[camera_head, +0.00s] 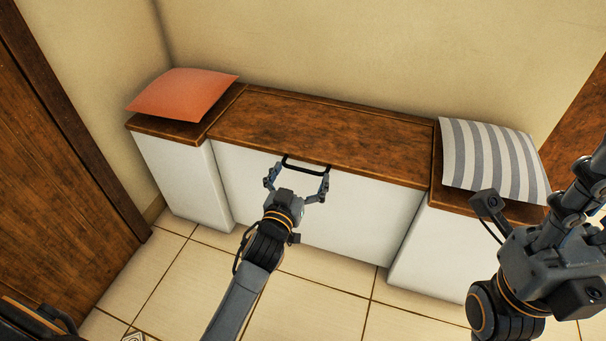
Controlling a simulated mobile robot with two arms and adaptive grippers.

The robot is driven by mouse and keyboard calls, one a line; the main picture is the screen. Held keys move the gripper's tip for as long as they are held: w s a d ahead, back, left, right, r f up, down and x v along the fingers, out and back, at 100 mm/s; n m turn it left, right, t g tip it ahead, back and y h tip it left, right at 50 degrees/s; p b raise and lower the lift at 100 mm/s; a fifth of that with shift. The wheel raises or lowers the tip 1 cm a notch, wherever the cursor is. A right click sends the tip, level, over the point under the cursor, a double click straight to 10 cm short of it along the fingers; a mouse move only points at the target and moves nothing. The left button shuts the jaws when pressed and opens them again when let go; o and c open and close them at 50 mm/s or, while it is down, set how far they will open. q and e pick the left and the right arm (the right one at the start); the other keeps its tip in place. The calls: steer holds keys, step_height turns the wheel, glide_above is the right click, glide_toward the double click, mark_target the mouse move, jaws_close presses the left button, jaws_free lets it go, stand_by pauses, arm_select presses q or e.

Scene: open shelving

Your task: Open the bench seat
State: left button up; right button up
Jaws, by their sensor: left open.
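The bench has a brown wooden seat lid (320,130) in its middle section, lying flat and closed on a white front (345,215). A dark handle (305,166) sits at the lid's front edge. My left gripper (299,180) is open at the handle, with its fingers spread on either side of it. I cannot tell whether the fingers touch the handle. My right gripper (580,190) is at the right edge of the view, partly cut off, in front of the bench's right end.
An orange cushion (182,94) lies on the bench's left end and a grey-and-white striped cushion (490,160) on its right end. A wooden door (60,170) stands at left. Tiled floor (320,300) in front is clear.

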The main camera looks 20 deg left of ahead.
arm_select(q)
steer(key=shift+w, duration=0.55)
steer(key=c, duration=1.4)
steer(key=shift+r, duration=0.1)
